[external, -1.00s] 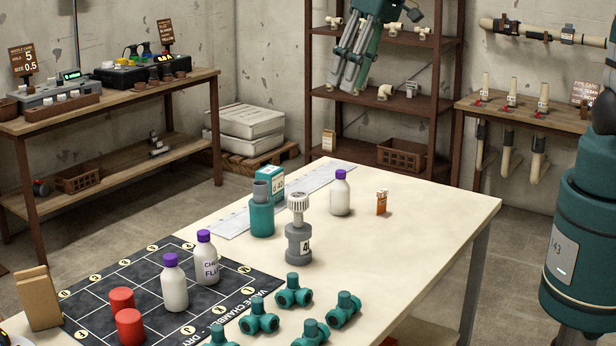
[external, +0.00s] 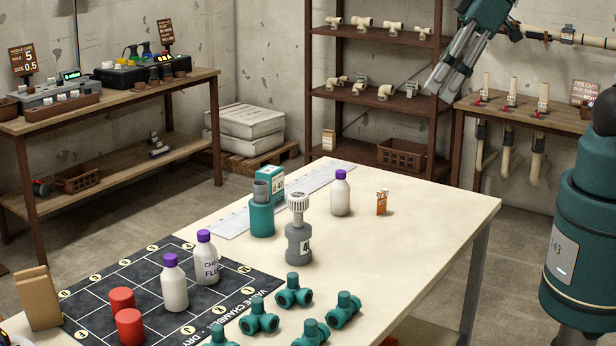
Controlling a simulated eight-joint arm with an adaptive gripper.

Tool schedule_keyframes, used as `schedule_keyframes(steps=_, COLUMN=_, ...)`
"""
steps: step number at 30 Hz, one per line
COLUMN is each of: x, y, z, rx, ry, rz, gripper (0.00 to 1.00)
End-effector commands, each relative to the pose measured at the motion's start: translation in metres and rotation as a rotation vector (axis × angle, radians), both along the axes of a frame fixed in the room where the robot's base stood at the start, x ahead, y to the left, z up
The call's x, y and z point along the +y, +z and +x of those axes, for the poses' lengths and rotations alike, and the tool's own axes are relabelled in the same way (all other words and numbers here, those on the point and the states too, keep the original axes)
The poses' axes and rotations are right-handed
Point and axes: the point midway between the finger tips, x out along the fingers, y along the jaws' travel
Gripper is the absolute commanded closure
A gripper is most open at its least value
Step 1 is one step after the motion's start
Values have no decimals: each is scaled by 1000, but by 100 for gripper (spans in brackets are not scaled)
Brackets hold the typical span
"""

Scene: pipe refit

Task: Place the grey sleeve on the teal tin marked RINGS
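A short grey sleeve (external: 262,189) stands upright on top of a teal tin (external: 262,219) near the table's far left edge. No RINGS marking is readable on the side of the tin that shows. My gripper (external: 448,92) is high at the upper right, away from the sleeve and the tin, in front of the rear shelf. Its grey fingers point down and to the left. Nothing shows between them, but their opening cannot be made out from this angle.
A teal-and-white box (external: 271,180) stands close behind the tin. A grey valve (external: 299,244) marked 4 stands to its right. A white bottle (external: 340,195) and a small orange item (external: 382,203) are farther right. Several teal fittings (external: 294,292) lie in front. The table's right part is clear.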

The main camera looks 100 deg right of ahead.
Motion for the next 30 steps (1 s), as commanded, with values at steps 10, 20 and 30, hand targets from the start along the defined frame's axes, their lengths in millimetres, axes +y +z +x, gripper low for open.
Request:
schedule_keyframes(steps=10, x=21, y=-17, z=-45, rx=-64, ry=147, rz=-67, gripper=60)
schedule_keyframes(steps=20, x=26, y=-22, z=-55, rx=-82, ry=190, rz=-89, gripper=60)
schedule_keyframes(steps=30, x=26, y=-22, z=-55, rx=-82, ry=188, rz=-89, gripper=40)
